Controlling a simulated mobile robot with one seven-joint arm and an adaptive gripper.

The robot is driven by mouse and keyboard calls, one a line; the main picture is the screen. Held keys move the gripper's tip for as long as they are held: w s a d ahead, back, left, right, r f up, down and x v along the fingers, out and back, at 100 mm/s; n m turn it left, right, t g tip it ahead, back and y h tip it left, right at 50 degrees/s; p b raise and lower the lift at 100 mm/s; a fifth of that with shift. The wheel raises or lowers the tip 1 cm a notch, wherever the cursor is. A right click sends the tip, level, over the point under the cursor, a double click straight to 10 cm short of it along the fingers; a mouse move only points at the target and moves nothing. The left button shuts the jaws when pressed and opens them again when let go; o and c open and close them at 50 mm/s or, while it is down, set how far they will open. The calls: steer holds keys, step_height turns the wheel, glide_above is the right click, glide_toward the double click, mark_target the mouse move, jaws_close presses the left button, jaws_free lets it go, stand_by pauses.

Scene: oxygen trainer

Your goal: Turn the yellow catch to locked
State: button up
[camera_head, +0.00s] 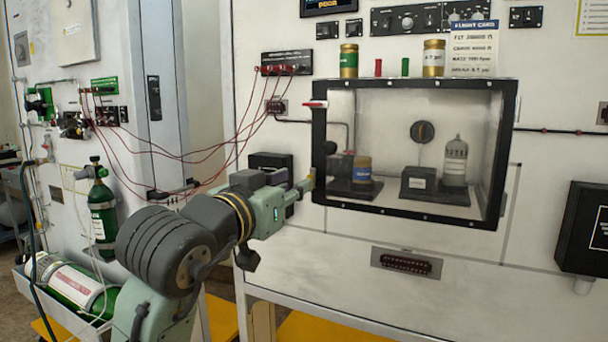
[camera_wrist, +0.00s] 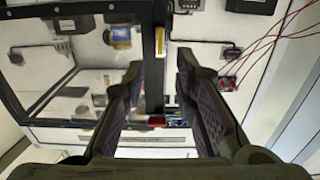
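The yellow catch (camera_wrist: 159,40) is a small yellow piece on the side post of the black-framed window box. In the wrist view it stands roughly in line with the post, just beyond and between my fingertips. My gripper (camera_wrist: 161,68) is open, with a dark finger on each side and nothing held. In the head view my gripper (camera_head: 297,187) is at the left edge of the black frame (camera_head: 318,165), where a small yellow bit (camera_head: 307,183) shows at its tip. I cannot tell whether the fingers touch the catch.
A red handle (camera_head: 315,104) sticks out at the frame's upper left; it also shows in the wrist view (camera_wrist: 157,122). Red hoses (camera_head: 215,150) hang left of the box. Jars and a black knob (camera_head: 422,132) show behind the window. A black box (camera_head: 585,228) is at far right.

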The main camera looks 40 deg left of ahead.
mark_target(308, 177)
steer(key=shift+p+x, duration=0.55)
steer(key=shift+x, duration=2.25)
steer(key=shift+c, duration=0.3)
jaws_close()
